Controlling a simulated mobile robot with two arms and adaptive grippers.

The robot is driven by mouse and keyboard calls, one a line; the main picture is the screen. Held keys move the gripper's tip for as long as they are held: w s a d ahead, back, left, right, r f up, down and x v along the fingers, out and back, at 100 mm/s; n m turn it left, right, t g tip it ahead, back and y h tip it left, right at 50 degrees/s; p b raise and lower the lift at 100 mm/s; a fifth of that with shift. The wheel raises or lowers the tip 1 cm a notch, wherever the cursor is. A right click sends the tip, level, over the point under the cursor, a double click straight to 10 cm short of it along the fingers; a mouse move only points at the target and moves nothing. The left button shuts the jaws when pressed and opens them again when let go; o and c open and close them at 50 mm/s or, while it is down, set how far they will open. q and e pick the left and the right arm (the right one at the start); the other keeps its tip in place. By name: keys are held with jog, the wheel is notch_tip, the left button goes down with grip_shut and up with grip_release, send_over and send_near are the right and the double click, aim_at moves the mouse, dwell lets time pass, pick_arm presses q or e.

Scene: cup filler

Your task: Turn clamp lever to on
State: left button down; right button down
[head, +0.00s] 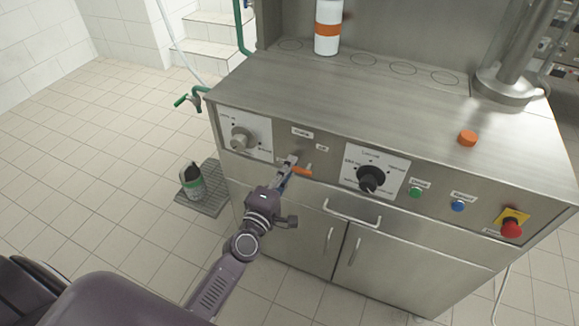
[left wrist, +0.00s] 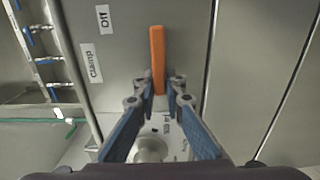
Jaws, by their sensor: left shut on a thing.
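The clamp lever is an orange bar (head: 301,171) on the steel front panel, below the "Clamp" (head: 302,132) and "Off" (head: 322,148) labels. In the left wrist view the orange lever (left wrist: 158,50) stands out between the fingertips, with the labels to its left. My left gripper (head: 289,164) is shut on the lever, its blue fingers on either side of it. The gripper covers part of the lever and the panel around it. The left gripper also shows in its own wrist view (left wrist: 159,88). My right gripper is not in view.
A grey knob (head: 241,138) is left of the lever and a black dial (head: 371,179) right of it. Green (head: 415,192) and blue (head: 457,205) buttons and a red emergency stop (head: 511,228) follow. A drawer handle (head: 352,213) sticks out below. An orange-banded bottle (head: 327,29) stands on top.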

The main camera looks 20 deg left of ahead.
pick_arm(q)
jog(key=shift+f, duration=0.1)
jog(key=c, duration=2)
grip_release()
jog(key=s, duration=1.2)
jog(key=shift+a, duration=0.2)
